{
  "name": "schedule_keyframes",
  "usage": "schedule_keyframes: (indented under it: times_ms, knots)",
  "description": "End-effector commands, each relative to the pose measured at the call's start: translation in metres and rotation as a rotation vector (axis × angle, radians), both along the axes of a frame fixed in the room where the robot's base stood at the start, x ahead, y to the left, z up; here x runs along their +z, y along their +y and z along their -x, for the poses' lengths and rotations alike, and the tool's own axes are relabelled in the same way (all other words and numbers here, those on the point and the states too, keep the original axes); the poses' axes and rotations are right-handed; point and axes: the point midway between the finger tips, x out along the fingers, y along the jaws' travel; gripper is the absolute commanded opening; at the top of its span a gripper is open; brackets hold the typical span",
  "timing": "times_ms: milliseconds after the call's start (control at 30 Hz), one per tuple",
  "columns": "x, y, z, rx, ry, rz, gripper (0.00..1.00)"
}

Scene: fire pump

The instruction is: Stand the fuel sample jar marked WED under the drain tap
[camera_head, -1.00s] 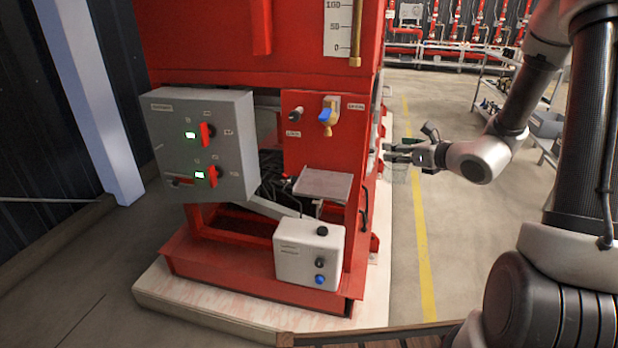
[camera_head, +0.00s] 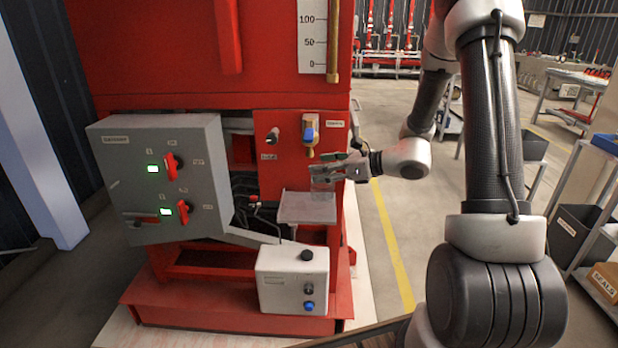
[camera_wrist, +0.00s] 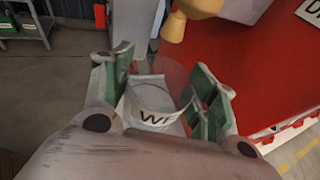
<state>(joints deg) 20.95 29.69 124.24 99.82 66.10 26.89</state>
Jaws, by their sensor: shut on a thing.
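My gripper (camera_head: 335,166) is shut on a clear jar (camera_head: 322,182), which shows faintly in the head view. In the wrist view the jar (camera_wrist: 152,112) sits between the green finger pads of my gripper (camera_wrist: 168,88). Its white label begins with W, and the rest is cut off by the finger. The brass drain tap (camera_head: 310,138) with a blue handle is on the red panel, slightly above and left of the jar. The tap's brass spout (camera_wrist: 174,27) shows at the top of the wrist view. A grey shelf (camera_head: 300,209) is below the tap, and the jar appears above its right part.
A grey control box (camera_head: 160,185) with red switches stands to the left. A white box (camera_head: 292,277) sits below the shelf. A dark knob (camera_head: 272,136) protrudes left of the tap. The floor (camera_head: 390,215) right of the red unit is clear.

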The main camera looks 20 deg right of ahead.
Motion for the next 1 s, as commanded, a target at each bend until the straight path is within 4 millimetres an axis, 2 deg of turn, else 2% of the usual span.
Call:
schedule_keyframes:
  times_ms: [100,400,500,600,967,1000]
  knots:
    - [0.0,0.018,-0.014,0.002,0.0,-0.001,0.11]
    - [-0.004,0.037,-0.031,0.001,0.003,-0.001,0.11]
    - [-0.024,0.035,-0.03,-0.002,0.006,-0.003,0.11]
    - [-0.035,0.035,-0.03,-0.001,0.004,-0.002,0.11]
    - [-0.039,0.035,-0.03,-0.001,0.001,0.0,0.11]
    - [-0.038,0.035,-0.03,-0.001,0.001,0.0,0.65]
